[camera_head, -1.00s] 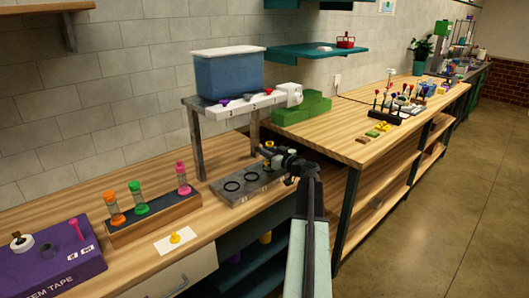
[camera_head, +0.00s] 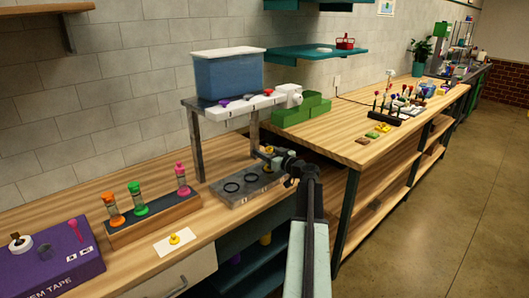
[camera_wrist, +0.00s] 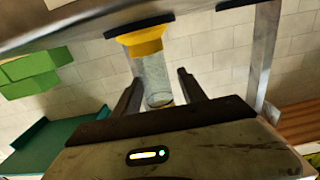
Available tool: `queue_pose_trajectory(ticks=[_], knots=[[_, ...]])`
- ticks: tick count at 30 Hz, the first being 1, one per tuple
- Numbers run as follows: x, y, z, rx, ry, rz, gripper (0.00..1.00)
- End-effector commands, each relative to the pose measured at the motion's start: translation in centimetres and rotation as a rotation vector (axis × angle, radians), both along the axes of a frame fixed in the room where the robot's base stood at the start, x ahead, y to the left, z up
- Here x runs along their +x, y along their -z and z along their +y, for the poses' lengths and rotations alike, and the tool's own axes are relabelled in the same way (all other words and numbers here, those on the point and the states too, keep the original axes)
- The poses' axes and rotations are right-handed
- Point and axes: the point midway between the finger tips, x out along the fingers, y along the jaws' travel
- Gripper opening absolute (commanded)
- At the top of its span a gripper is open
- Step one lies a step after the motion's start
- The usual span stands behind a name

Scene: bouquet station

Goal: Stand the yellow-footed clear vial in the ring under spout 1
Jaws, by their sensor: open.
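The clear vial (camera_wrist: 152,78) with its yellow foot (camera_wrist: 141,42) shows in the wrist view, which looks upside down. Its foot is at a black ring (camera_wrist: 140,24) on the grey base plate. My gripper (camera_wrist: 158,80) is open, with one finger on each side of the vial and gaps beside the glass. In the head view my gripper (camera_head: 271,157) is at the right end of the spout stand (camera_head: 198,145), below the rightmost spout. The vial is mostly hidden there. Two empty rings (camera_head: 232,187) lie to the left on the base plate (camera_head: 245,198).
A rack (camera_head: 155,222) holds orange-, green- and pink-topped vials at left. A yellow piece (camera_head: 175,239) lies on a white card. A blue tank (camera_head: 228,75) sits on the stand. A stand leg (camera_head: 254,138) is near my gripper.

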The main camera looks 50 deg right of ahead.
Motion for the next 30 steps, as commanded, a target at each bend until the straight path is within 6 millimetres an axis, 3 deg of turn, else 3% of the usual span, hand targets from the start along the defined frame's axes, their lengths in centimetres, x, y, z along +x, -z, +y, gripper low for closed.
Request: queue_pose_trajectory(ticks=[1, 9, 15, 30], knots=[[-0.8, -0.7, 0.1, 0.000, 0.002, 0.000, 0.49], [-8.0, -0.3, 0.7, 0.000, 0.004, 0.000, 0.49], [-11.3, -0.3, 0.8, 0.000, 0.002, 0.000, 0.49], [-12.1, -0.3, 0.7, 0.000, 0.002, 0.000, 0.49]])
